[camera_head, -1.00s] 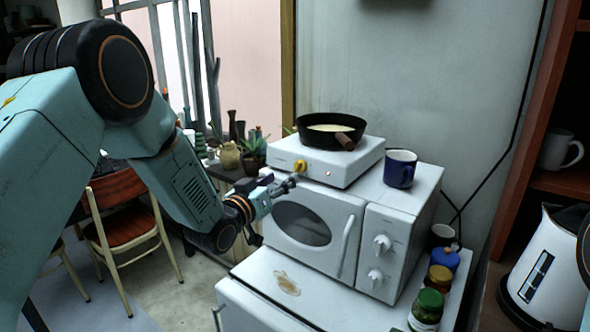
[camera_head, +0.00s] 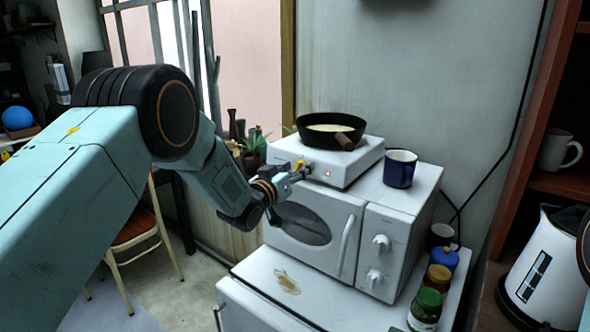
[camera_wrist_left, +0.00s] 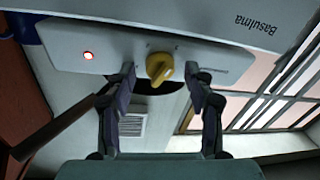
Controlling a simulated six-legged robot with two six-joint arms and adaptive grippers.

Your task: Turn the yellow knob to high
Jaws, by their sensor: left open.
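The yellow knob (camera_head: 299,165) is on the front of the white hot plate (camera_head: 345,172), which stands on the white microwave (camera_head: 312,222). In the left wrist view the knob (camera_wrist_left: 159,67) shows clearly, with a small red light (camera_wrist_left: 88,55) lit beside it. My left gripper (camera_head: 296,173) is at the front of the hot plate, close to the knob. In the left wrist view its fingers (camera_wrist_left: 162,74) are open, one on each side of the knob, and do not appear to touch it. My right gripper is not in view.
A black pan (camera_head: 325,129) sits on the hot plate, with its brown handle towards the front right. A blue mug (camera_head: 400,168) stands on the microwave to the right. Several jars (camera_head: 427,305) and a white kettle (camera_head: 540,262) are further right.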

